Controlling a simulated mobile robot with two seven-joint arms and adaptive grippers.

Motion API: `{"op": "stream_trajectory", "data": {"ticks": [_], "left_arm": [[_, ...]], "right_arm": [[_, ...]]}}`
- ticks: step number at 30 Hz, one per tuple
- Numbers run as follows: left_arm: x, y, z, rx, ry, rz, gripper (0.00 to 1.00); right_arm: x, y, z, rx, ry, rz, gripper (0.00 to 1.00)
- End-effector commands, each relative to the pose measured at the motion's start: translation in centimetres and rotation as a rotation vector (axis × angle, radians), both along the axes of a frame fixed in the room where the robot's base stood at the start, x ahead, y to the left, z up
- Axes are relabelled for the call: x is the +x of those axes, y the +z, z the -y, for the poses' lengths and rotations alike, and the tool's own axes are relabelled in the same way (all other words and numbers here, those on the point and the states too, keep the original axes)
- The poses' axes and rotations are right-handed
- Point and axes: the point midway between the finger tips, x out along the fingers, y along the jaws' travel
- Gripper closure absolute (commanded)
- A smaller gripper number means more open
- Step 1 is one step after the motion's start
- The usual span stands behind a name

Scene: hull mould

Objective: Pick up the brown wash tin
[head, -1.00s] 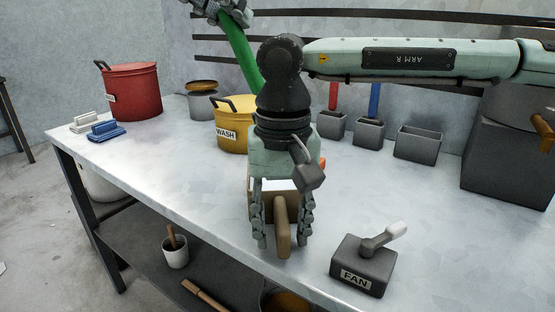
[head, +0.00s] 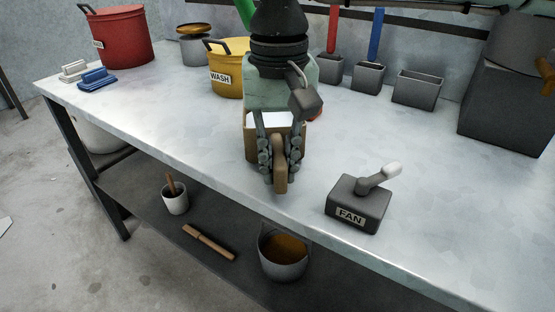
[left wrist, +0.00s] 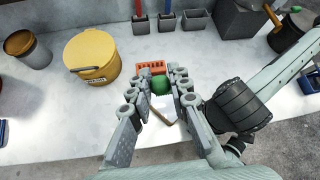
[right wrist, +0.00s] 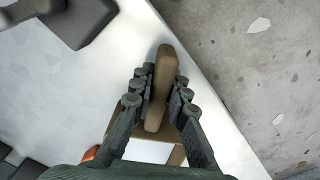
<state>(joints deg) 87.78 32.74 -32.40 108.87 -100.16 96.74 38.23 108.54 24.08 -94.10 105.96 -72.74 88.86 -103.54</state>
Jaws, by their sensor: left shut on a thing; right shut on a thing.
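The only tin I see marked WASH is the ochre-yellow wash tin (head: 232,82), standing on the bench with a lid and dark handle; it also shows in the left wrist view (left wrist: 92,55). My right gripper (head: 279,178) is shut on the upright brown bar (right wrist: 159,90) of a brown thing with a white top, near the bench's front edge. The gripper hides much of this thing, so I cannot tell whether it is a tin. My left gripper (left wrist: 160,98) is shut on a green thing (left wrist: 161,84), away from the yellow tin.
The metal bench (head: 180,120) also holds a red tin (head: 122,38), a grey tin (head: 195,50), a blue block (head: 98,79), dark bins (head: 416,90) and a FAN switch box (head: 357,205). A bucket (head: 284,262) and cup (head: 174,203) sit on the shelf below.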

Motion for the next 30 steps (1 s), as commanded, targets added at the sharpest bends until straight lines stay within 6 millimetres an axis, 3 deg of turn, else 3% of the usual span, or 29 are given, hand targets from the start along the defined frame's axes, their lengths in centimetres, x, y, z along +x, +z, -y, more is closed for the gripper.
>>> {"op": "stream_trajectory", "data": {"ticks": [6, 21, 30], "left_arm": [[0.0, 0.1, 0.0, -0.001, 0.000, 0.001, 1.00], [0.0, 0.1, 0.0, -0.001, 0.000, 0.001, 1.00], [0.0, 0.1, 0.0, -0.001, 0.000, 0.001, 1.00]], "right_arm": [[-0.1, 3.1, -0.2, 0.003, 0.002, 0.003, 1.00], [-11.0, 2.8, -7.4, 0.001, 0.008, 0.002, 1.00], [-14.4, 2.8, -9.7, 0.001, 0.001, 0.002, 1.00]]}}
